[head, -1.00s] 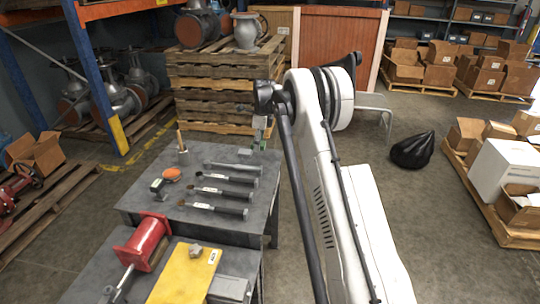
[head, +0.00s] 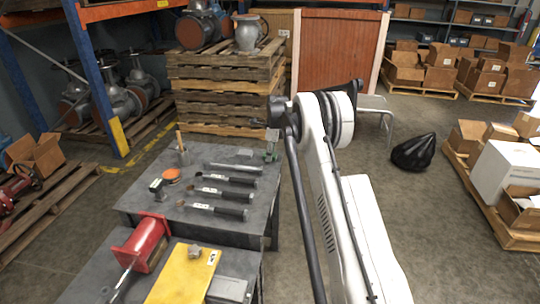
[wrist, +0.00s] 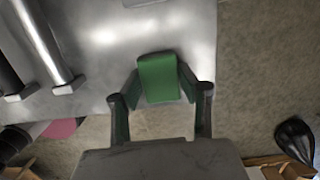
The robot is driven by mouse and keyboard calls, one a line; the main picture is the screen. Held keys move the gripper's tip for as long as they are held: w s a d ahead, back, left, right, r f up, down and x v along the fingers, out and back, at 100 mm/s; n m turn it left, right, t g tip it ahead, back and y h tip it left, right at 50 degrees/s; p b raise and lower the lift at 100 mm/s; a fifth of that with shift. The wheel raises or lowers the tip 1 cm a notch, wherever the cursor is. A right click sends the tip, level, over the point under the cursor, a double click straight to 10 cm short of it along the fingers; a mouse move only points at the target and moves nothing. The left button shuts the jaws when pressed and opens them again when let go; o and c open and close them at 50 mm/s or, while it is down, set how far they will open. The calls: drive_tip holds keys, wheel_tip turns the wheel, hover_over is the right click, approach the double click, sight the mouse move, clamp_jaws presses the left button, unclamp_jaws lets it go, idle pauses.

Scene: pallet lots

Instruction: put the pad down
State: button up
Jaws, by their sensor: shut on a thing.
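The green pad (wrist: 159,78) shows as a rounded block between the fingertips of my gripper (wrist: 160,84) in the wrist view. My gripper is shut on it. Behind the pad is the grey metal table (wrist: 100,50), near its edge. In the head view my gripper (head: 271,148) is small, at the table's far right corner, with a bit of green (head: 271,156) low at its tip. I cannot tell whether the pad touches the tabletop.
Several dark-handled brushes (head: 222,194) lie left of my gripper, with an orange disc (head: 172,174) and a cup (head: 183,156) farther left. A red cylinder device (head: 147,242) and yellow board (head: 185,275) are in front. Floor lies beyond the table's right edge.

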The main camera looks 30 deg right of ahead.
drive_tip(key=shift+f, duration=0.2)
drive_tip(key=o, duration=1.3)
drive_tip(key=shift+r, duration=0.15)
